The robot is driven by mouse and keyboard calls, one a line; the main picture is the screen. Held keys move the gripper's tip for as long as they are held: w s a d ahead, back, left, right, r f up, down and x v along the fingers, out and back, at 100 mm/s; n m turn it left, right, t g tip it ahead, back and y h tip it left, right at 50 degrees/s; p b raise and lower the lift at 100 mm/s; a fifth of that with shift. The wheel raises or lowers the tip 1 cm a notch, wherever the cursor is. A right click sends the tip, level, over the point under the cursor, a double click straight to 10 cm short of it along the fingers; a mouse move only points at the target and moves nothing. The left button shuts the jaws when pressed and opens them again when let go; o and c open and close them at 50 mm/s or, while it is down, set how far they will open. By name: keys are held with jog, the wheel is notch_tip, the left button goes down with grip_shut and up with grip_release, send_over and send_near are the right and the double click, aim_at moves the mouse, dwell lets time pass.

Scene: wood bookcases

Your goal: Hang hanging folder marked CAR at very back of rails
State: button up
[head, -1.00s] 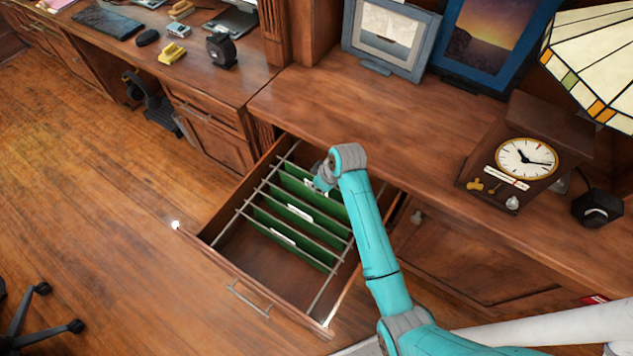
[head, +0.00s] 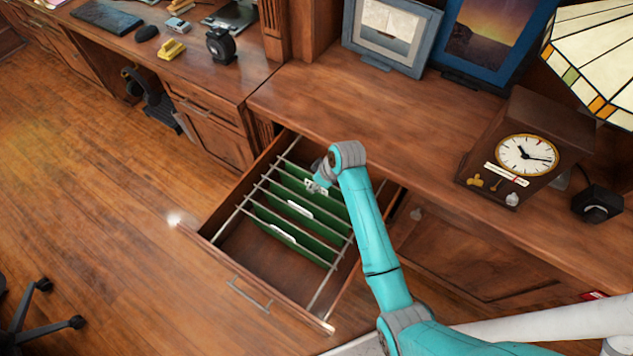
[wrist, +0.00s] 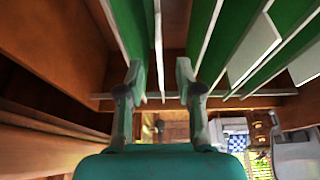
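The open drawer (head: 228,272) holds several green hanging folders (head: 300,240) on metal rails (head: 240,212), with white label tabs along their tops. I cannot read any label, so I cannot tell which folder is marked CAR. My gripper (head: 316,188) is over the drawer near the rear folders. In the wrist view, its two fingers (wrist: 160,78) are spread apart. One green folder (wrist: 130,28) is close by the left finger and others (wrist: 205,40) are on the right. A thin pale edge shows between the fingers, but nothing is clearly gripped.
The desktop (head: 350,125) overhangs the drawer's back. On it stand a clock (head: 528,150), picture frames (head: 390,35) and a stained-glass lamp (head: 590,60). The front of the drawer floor looks bare. A chair base (head: 35,320) is on the floor at lower left.

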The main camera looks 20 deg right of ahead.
jog(key=shift+r, duration=0.15)
jog(key=v, duration=1.1)
jog(key=shift+s+r, duration=0.2)
jog(key=shift+r, duration=0.1)
jog(key=shift+d, duration=0.1)
jog(key=s+a+f+m+t+h, duration=0.1)
jog(key=s+f+m+t, duration=0.2)
jog(key=s, duration=0.7)
jog(key=s+a+f+m+t+h, duration=0.15)
jog(key=s+f, duration=0.35)
jog(key=s, duration=0.5)
jog(key=s+r+m+t, duration=0.2)
jog(key=s+r+t, duration=0.4)
jog(key=s+r, duration=1.2)
jog(key=shift+s+m+t, duration=0.35)
jog(key=shift+s, duration=0.4)
jog(key=shift+a+f, duration=0.1)
jog(key=shift+a, duration=0.05)
